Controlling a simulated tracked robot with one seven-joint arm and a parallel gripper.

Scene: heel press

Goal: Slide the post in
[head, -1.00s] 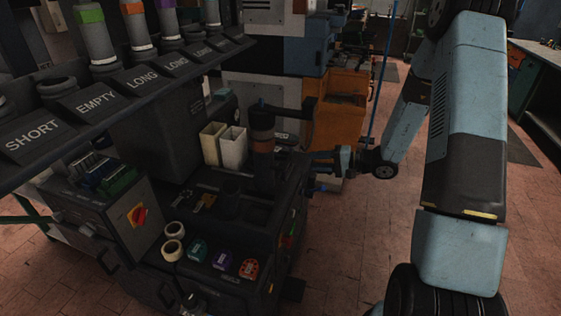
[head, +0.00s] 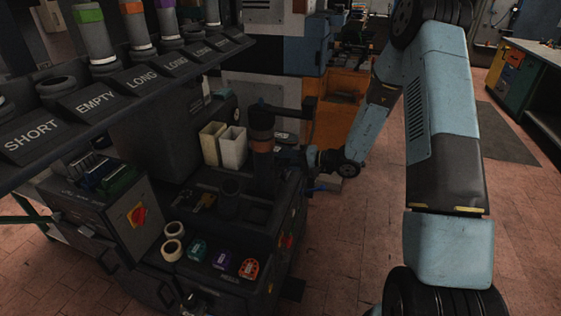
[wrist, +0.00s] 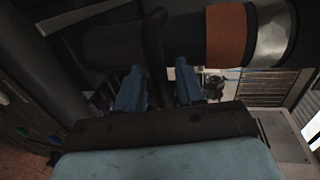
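The post (head: 263,133) stands upright at the right rear of the dark bench, a dark cylinder with an orange-brown band. In the wrist view the post (wrist: 165,43) lies across the top of the picture, with its orange band and a silver end at right. My gripper (head: 312,158) is just right of the post in the head view. In the wrist view its two blue fingers (wrist: 160,75) are apart, pointing at the post. A thin dark bar (wrist: 155,45) shows between them and crosses the post. I cannot tell whether the fingers touch anything. The post's lower end is hidden.
A labelled rack (head: 105,100) holding banded tubes overhangs at upper left.

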